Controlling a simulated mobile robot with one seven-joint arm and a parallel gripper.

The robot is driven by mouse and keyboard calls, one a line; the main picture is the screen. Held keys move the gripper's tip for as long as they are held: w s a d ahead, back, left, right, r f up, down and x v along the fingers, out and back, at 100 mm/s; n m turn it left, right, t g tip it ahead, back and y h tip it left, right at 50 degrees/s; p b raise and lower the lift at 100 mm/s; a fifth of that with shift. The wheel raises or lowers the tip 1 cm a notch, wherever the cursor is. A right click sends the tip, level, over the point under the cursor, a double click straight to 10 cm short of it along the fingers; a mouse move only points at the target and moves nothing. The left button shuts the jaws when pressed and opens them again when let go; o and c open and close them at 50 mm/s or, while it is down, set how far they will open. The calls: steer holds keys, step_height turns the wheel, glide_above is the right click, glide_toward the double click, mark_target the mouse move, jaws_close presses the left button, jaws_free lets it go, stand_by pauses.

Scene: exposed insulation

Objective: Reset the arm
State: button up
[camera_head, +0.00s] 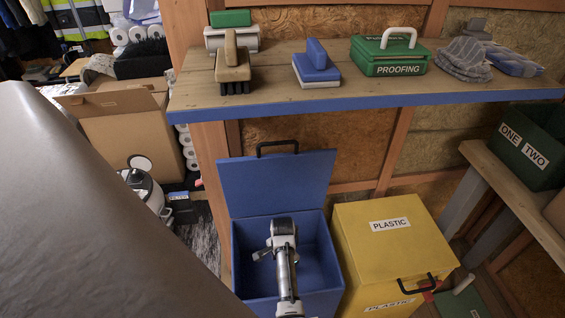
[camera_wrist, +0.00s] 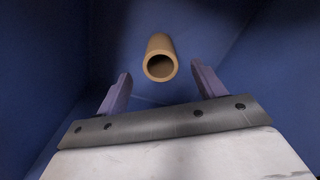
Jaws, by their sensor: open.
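My gripper (camera_wrist: 158,92) is open, its two purple fingers apart with nothing between them. In the head view my arm reaches down into the open blue box (camera_head: 242,262), and the fingers are hidden there. In the wrist view a tan tube (camera_wrist: 161,57) lies in the blue box, ahead of the fingertips, with its hollow end facing me. It looks apart from both fingers.
The box's blue lid (camera_head: 275,185) stands raised behind my arm. A yellow plastic box (camera_head: 395,240) is close on the right. A large grey-brown surface fills the left.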

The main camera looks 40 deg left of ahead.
step_height(320, 180, up, 7)
steer(key=shift+f, duration=0.1)
